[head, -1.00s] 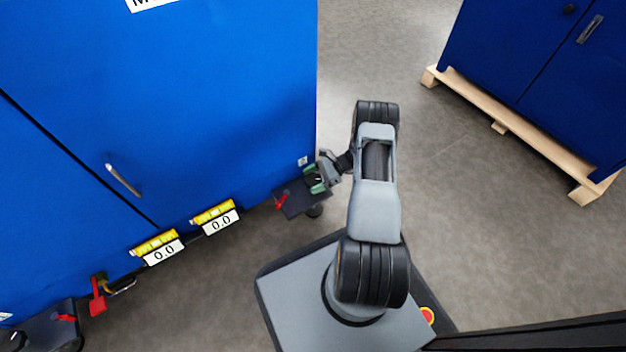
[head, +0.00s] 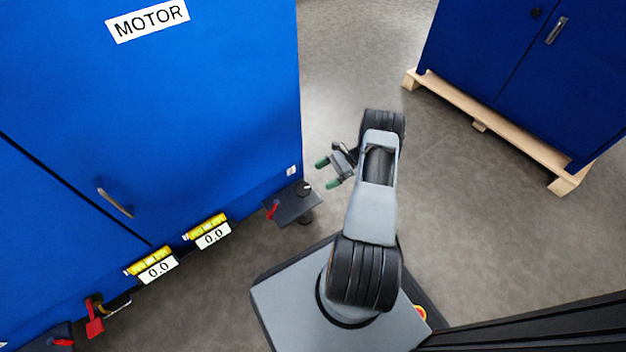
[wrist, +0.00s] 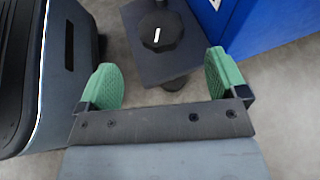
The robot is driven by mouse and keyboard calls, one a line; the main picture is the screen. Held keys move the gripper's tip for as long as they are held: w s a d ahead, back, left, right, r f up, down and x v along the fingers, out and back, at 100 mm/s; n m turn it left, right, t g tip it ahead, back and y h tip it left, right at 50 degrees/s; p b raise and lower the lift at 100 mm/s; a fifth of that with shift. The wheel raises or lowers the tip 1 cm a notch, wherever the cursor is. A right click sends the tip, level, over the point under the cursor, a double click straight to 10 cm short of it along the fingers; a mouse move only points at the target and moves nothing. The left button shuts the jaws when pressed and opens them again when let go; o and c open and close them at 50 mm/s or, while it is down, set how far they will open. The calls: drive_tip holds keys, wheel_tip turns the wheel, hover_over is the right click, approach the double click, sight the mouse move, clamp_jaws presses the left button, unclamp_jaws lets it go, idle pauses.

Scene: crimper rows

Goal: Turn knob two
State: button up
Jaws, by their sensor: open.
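A black round knob (head: 304,188) with a white mark sits on a dark grey box (head: 290,208) by the blue cabinet's lower right corner. No number on it is readable. My gripper (head: 328,174) is open and empty, to the right of the box and apart from the knob. In the wrist view its green fingers (wrist: 160,68) are spread wide, with the knob beyond them, between their lines. A red lever (head: 272,209) is on the box's left side.
The blue cabinet (head: 200,110) bears a MOTOR label (head: 147,20) and two yellow-topped displays reading 0.0. A second dark box (head: 45,340) is partly visible at lower left. Another blue cabinet on a wooden pallet (head: 480,120) stands at upper right. Grey floor lies clear between.

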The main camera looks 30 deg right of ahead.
drive_tip(key=shift+v, duration=1.8)
